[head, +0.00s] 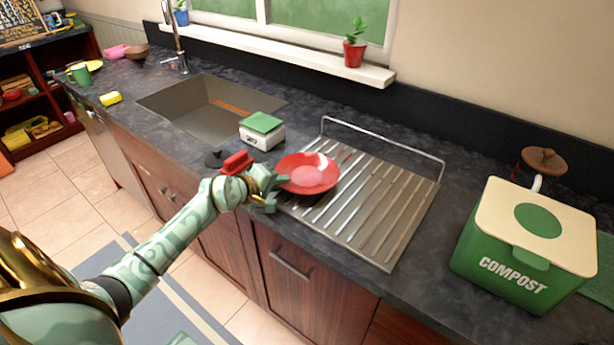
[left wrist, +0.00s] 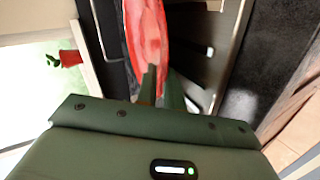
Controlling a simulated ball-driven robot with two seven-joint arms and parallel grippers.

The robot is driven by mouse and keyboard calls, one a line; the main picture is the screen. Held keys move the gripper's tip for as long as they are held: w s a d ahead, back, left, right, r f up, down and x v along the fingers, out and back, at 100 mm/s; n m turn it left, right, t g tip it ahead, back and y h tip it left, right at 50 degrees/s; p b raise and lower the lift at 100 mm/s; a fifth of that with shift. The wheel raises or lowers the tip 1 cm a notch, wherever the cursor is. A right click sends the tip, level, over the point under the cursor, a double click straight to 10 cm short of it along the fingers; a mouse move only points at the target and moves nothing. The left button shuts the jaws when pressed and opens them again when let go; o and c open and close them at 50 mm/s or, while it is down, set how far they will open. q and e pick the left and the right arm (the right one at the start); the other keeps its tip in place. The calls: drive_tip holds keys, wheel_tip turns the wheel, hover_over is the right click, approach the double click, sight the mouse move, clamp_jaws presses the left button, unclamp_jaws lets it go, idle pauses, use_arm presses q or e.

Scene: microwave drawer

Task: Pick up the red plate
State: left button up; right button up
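The red plate (head: 307,173) is at the left end of the metal drying rack, in the middle of the head view. My left gripper (head: 274,191) is at its left edge. In the left wrist view the plate (left wrist: 147,38) shows edge-on. The two fingers (left wrist: 161,88) are close together there, one on each side of its rim, and look shut on it. I cannot tell for sure whether the plate touches the rack. My right gripper is in neither view.
The ridged drying rack (head: 385,215) has a raised wire rail behind. A white and green scale (head: 262,131) and the sink (head: 205,108) are to the left. A green compost bin (head: 520,255) stands at right. A potted plant (head: 355,50) is on the sill.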

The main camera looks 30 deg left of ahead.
use_arm(q)
clamp_jaws()
